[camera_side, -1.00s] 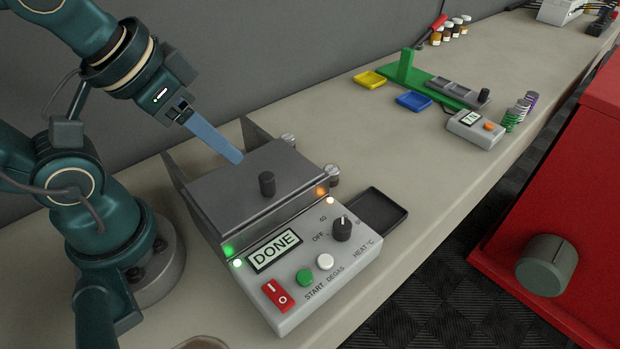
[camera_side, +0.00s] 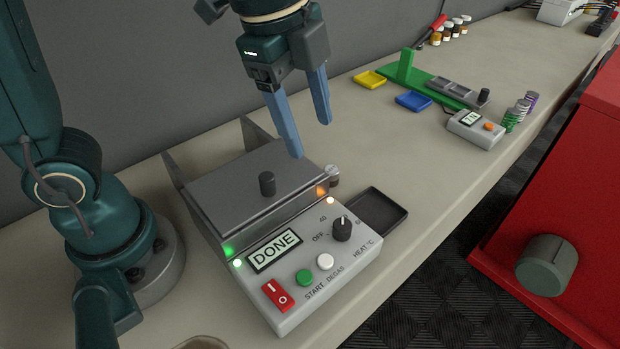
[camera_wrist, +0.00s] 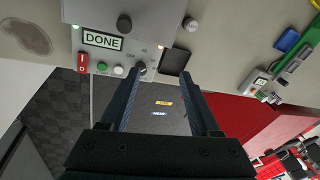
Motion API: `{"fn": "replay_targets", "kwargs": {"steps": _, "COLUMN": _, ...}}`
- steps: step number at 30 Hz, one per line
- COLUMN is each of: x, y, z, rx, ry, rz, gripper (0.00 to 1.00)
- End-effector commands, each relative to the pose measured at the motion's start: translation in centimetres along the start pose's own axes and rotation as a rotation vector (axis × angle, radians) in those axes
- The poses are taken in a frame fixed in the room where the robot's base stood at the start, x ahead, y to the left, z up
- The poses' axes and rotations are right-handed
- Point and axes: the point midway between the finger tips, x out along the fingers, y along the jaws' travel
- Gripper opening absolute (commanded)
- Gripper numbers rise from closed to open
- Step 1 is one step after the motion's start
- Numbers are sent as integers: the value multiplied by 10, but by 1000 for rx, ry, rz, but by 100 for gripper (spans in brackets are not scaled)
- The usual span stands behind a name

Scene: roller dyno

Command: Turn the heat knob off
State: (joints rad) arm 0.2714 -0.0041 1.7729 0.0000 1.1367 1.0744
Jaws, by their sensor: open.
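The black heat knob (camera_side: 342,229) is on the sloped grey control panel (camera_side: 345,262), near its right end. Its pale pointer mark is at the top, between the printed OFF and 40 on the left and another label on the right. The display (camera_side: 275,251) reads DONE. My gripper (camera_side: 309,140) is open and empty, above the right back part of the closed lid, with its fingers pointing down and apart from the knob. In the wrist view the heat knob (camera_wrist: 142,68) shows just beyond the fingertips.
The lid has a black handle (camera_side: 267,184) standing up. A black tray (camera_side: 378,211) lies right of the panel. Green and white buttons and a red switch (camera_side: 278,296) are left of the knob.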

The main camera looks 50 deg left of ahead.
Motion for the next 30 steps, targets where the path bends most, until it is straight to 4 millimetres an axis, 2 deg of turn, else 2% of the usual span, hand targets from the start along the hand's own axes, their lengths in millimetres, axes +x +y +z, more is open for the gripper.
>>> {"fn": "replay_targets", "kwargs": {"steps": 3, "x": 26, "y": -1, "z": -26, "rx": 173, "ry": -22, "rz": 81, "gripper": 63}}
{"fn": "replay_targets", "kwargs": {"steps": 10, "x": 67, "y": 13, "z": -53, "rx": 309, "ry": -59, "rz": 188, "gripper": 63}}
{"fn": "replay_targets", "kwargs": {"steps": 15, "x": 82, "y": 26, "z": -56, "rx": 337, "ry": -79, "rz": 230, "gripper": 63}}
{"fn": "replay_targets", "kwargs": {"steps": 24, "x": 116, "y": 33, "z": -52, "rx": 337, "ry": -80, "rz": 229, "gripper": 63}}
{"fn": "replay_targets", "kwargs": {"steps": 30, "x": 127, "y": 35, "z": -51, "rx": 336, "ry": -78, "rz": 225, "gripper": 63}}
